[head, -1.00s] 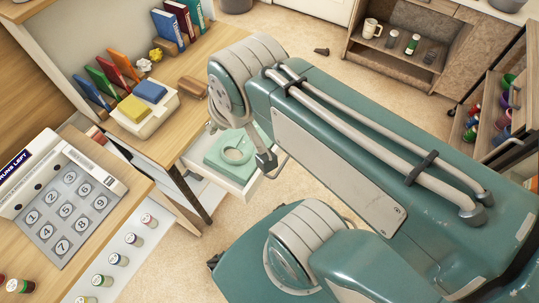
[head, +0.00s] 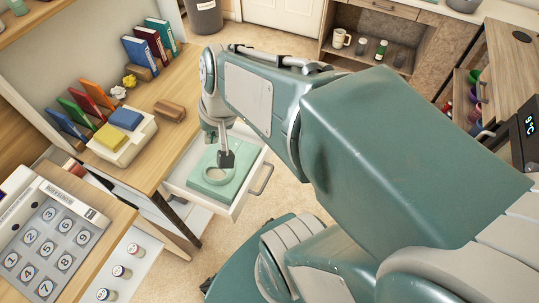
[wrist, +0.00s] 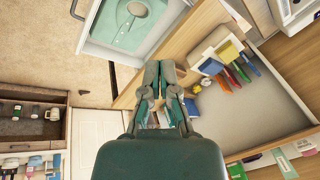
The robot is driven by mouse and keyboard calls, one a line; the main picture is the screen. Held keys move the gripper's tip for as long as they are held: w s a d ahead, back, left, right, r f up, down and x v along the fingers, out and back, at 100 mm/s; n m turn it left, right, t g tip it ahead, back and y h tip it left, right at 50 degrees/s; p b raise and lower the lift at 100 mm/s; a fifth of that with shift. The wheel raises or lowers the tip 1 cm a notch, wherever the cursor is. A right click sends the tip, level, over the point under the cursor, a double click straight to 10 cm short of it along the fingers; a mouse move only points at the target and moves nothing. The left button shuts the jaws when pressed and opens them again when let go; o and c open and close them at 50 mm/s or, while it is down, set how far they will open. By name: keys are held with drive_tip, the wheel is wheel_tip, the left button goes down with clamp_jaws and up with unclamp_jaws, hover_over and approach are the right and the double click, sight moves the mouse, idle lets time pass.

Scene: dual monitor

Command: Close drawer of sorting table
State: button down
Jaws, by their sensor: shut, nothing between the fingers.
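A white drawer (head: 236,208) is pulled out from under the wooden desk (head: 150,165). A dark handle (head: 263,180) is on its front. A green tray-like piece with a round ring (head: 205,182) lies inside. In the head view my gripper (head: 226,160) appears over the drawer and covers part of the green piece; I cannot tell its height or whether it touches. The wrist view shows my gripper (wrist: 160,66) shut and empty, with the open drawer (wrist: 90,48) and its green piece (wrist: 130,20) beyond the fingertips.
The desk holds books (head: 150,45), a white box with yellow and blue blocks (head: 112,150) and a brown block (head: 170,110). A table with a numbered board (head: 50,240) stands front left, with several small jars (head: 122,271) on a white surface beside it.

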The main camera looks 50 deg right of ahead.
drive_tip(key=w+d+f+m+t+y, duration=0.2)
drive_tip(key=d+f+m+y, duration=0.1)
drive_tip(key=d+f+m, duration=1.15)
drive_tip(key=s+d+f+m+t+h, duration=0.2)
drive_tip(key=s+d+f+m+t, duration=0.1)
drive_tip(key=s+d+f+m, duration=0.75)
drive_tip(key=m, duration=0.1)
approach(267, 154)
drive_tip(key=x, duration=0.5)
drive_tip(key=shift+s+f, duration=0.15)
drive_tip(key=shift+f, duration=0.4)
drive_tip(key=shift+w+a, duration=0.3)
drive_tip(key=shift+w, duration=0.35)
drive_tip(key=w+a, duration=0.3)
drive_tip(key=w, duration=0.4)
drive_tip(key=w+a, duration=0.2)
drive_tip(key=w, duration=0.6)
drive_tip(key=w+a, duration=0.3)
drive_tip(key=w, duration=0.5)
drive_tip(key=shift+w+a, duration=0.15)
drive_tip(key=shift+a, duration=0.15)
drive_tip(key=shift+w+a+r, duration=0.1)
drive_tip(key=shift+w+a, duration=0.15)
drive_tip(key=shift+w, duration=0.55)
